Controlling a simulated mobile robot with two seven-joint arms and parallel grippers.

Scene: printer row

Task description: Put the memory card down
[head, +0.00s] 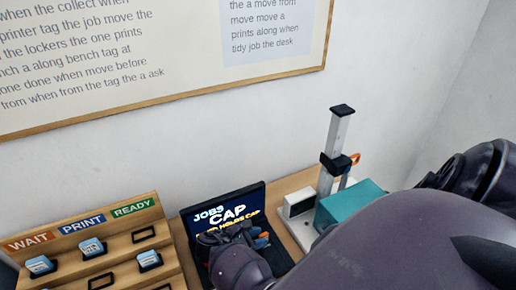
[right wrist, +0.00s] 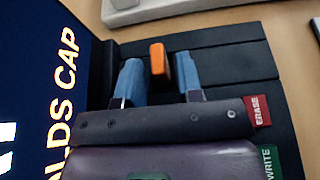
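The memory card (right wrist: 157,60) looks like a small orange piece and stands between the two blue fingers of my right gripper (right wrist: 159,80) in the right wrist view. A narrow dark gap shows on each side of it, so the fingers look open around it. Its lower part is hidden. It is over or in the black ribbed unit (right wrist: 230,65) with ERASE and WRITE tags; I cannot tell whether it rests there. In the head view my right gripper (head: 250,238) is in front of the screen, partly hidden by my arm. My left gripper is not in view.
A lit screen (head: 222,213) reads JOBS and CAP. A wooden rack (head: 115,245) marked WAIT, PRINT and READY stands on the left with several blue-and-white cards. A printer-like machine with an upright post (head: 335,140) and a teal block (head: 348,204) stands on the right.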

